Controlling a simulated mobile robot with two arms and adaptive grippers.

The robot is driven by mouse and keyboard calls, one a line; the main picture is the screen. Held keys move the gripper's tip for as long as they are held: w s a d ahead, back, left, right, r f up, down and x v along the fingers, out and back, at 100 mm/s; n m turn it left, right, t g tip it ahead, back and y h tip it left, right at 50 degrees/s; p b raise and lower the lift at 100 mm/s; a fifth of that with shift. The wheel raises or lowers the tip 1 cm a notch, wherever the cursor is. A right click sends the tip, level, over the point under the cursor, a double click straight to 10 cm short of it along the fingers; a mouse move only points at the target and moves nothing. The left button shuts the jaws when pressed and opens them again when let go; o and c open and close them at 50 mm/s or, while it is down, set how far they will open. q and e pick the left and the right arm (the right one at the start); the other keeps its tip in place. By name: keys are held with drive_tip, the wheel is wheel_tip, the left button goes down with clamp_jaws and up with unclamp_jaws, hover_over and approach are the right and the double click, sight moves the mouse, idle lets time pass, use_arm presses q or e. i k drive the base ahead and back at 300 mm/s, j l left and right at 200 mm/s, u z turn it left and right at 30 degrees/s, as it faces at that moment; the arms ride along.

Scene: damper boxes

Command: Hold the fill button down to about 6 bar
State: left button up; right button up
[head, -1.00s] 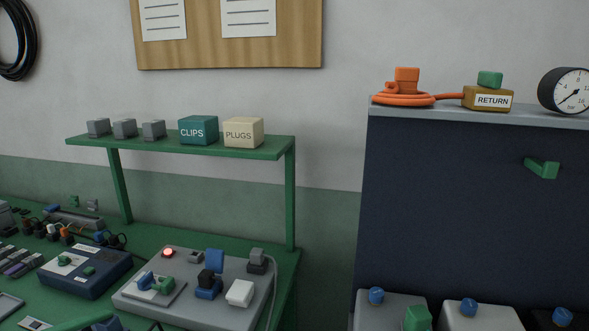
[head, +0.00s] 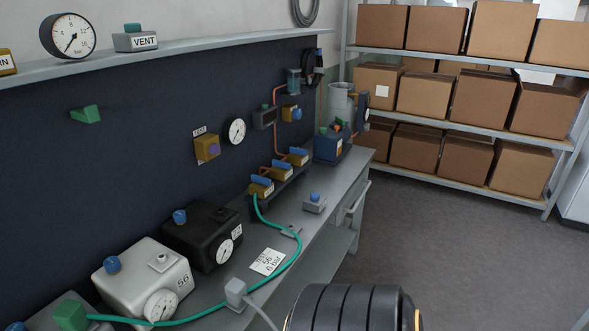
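A card (head: 267,262) on the bench reads 56 and 6 bar. A green hose (head: 299,258) runs from the yellow valves (head: 262,190) to a green connector (head: 70,315) at bottom left. Neither gripper's fingers are in view.
A black box with a gauge (head: 203,236) stands behind the white box. A grey plug with a cable (head: 235,291) is at the bench's front edge. A VENT block (head: 135,39) and a large gauge (head: 68,36) are on the ledge. Carton shelves stand at right, beyond open floor.

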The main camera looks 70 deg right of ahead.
sight(314, 196)
drive_tip(key=z, duration=2.45)
